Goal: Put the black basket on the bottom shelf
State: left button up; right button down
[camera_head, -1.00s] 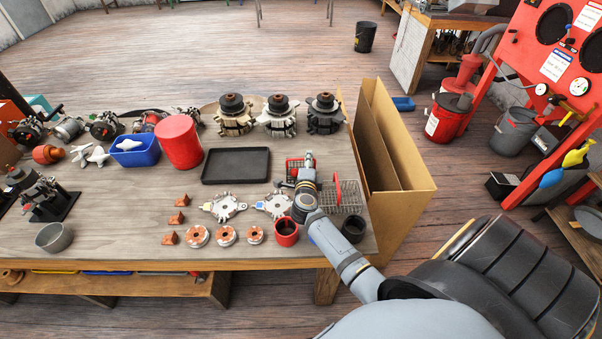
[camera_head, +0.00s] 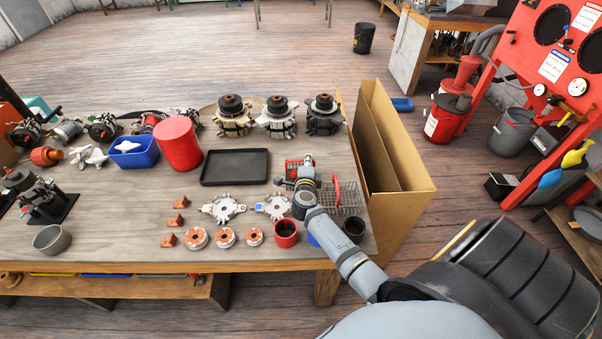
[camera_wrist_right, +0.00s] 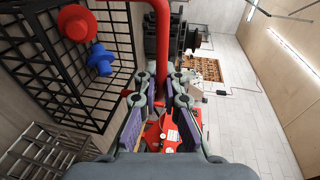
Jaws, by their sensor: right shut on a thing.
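The black wire basket (camera_head: 350,202) with a red handle stands at the right end of the workbench, partly hidden behind my right arm. In the right wrist view its dark mesh (camera_wrist_right: 45,60) fills the upper left, with a red piece and a blue piece inside. My right gripper (camera_head: 306,172) is over the basket. In the wrist view its fingers (camera_wrist_right: 162,90) are shut on the red handle (camera_wrist_right: 161,40). A low wooden shelf (camera_head: 120,287) runs under the bench. My left gripper is not in view.
An open cardboard box (camera_head: 408,215) stands close to the bench's right end. A red cup (camera_head: 286,236) and a black cup (camera_head: 353,231) sit near the basket. A black tray (camera_head: 235,167) and several alternator parts lie to the left. Open floor lies beyond the bench.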

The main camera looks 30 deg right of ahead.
notch_tip(320, 180, up, 10)
jog(key=p, duration=0.2)
jog(key=shift+p, duration=0.3)
